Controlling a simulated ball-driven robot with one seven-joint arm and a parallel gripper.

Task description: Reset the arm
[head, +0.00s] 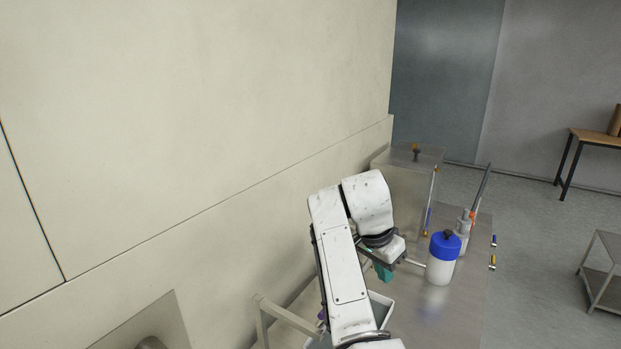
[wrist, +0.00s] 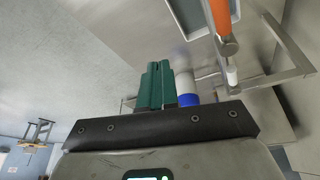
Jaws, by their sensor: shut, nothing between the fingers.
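My arm rises from the bottom of the head view and bends down at its wrist. My gripper (head: 383,273) has teal fingers and points down over the metal worktop, left of a white bottle with a blue lid (head: 441,260). In the wrist view the two fingers of my gripper (wrist: 155,72) are side by side, shut, with nothing held. The blue and white bottle (wrist: 187,92) shows just behind them there, partly hidden. In the head view the fingertips are partly hidden by my wrist.
A pale tray (head: 385,303) lies below my arm, partly hidden. A tall beige wall (head: 200,110) runs close along the left. A wooden-topped table (head: 598,138) and open floor lie at the right.

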